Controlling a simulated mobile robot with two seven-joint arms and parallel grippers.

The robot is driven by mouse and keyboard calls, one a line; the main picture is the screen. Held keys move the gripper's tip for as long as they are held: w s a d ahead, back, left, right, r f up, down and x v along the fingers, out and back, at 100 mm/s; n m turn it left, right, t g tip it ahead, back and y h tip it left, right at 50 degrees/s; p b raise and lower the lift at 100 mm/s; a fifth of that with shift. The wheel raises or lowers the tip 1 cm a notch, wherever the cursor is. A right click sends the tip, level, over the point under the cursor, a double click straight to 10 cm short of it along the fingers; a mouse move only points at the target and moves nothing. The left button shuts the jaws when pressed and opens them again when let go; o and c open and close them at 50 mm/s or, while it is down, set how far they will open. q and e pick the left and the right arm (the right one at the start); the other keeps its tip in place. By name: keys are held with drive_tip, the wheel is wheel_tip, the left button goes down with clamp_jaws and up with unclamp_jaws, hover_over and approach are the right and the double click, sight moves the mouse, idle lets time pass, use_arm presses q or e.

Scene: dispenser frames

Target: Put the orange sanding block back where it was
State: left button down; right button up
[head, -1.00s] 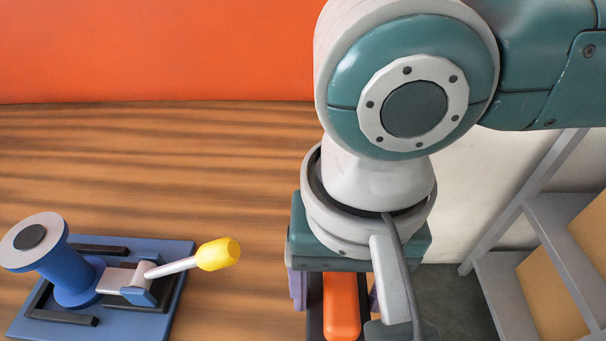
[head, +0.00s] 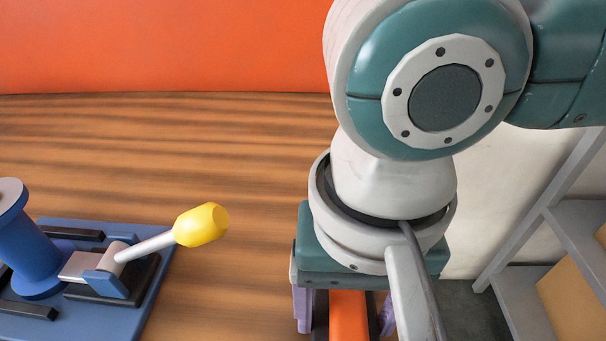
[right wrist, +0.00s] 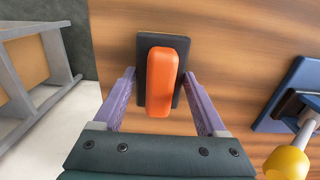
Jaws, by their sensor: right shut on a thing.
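The orange sanding block (right wrist: 165,82) is an orange grip on a dark, flat base in the right wrist view. It also shows in part at the bottom edge of the head view (head: 348,318), under my right wrist. My right gripper (right wrist: 159,78) has its two purple fingers on either side of the block and is shut on it. The wooden tabletop (head: 240,150) lies beneath the block; I cannot tell whether the base touches it. My left gripper is in neither view.
A blue fixture board (head: 60,325) with a blue spool-like post (head: 30,250) and a yellow-tipped lever (head: 202,224) is on the left of the table. A grey shelf rack (head: 560,215) stands beyond the table's right edge. Table between fixture and gripper is bare.

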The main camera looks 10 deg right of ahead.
drive_tip(key=shift+f, duration=0.1)
drive_tip(key=o, duration=1.2)
drive_tip(key=shift+o, duration=0.2)
wheel_tip(320, 180, up, 12)
drive_tip(key=p, duration=0.3)
drive_tip(key=shift+f, duration=0.15)
drive_tip(key=s+a+f+n+t+y, duration=0.1)
drive_tip(key=s+a+n+t+y, duration=0.1)
drive_tip(key=a+n+y, duration=0.45)
drive_tip(key=m+t+h, duration=0.2)
drive_tip(key=h, duration=0.1)
hover_over(348, 308)
drive_tip(key=s, duration=0.3)
wheel_tip(348, 308, down, 4)
drive_tip(key=shift+w+r+y, duration=0.1)
drive_tip(key=shift+r+y, duration=0.05)
drive_tip(key=shift+y, duration=0.1)
drive_tip(key=s+d+f+h, duration=0.1)
drive_tip(key=s+d+h, duration=0.1)
drive_tip(key=d, duration=0.3)
drive_tip(key=s+d+f+h, duration=0.1)
drive_tip(key=s+d+f, duration=0.1)
drive_tip(key=d, duration=0.3)
drive_tip(key=shift+s+d+f+n+h, duration=0.25)
drive_tip(key=shift+s+d+n+h, duration=0.15)
drive_tip(key=shift+s, duration=0.2)
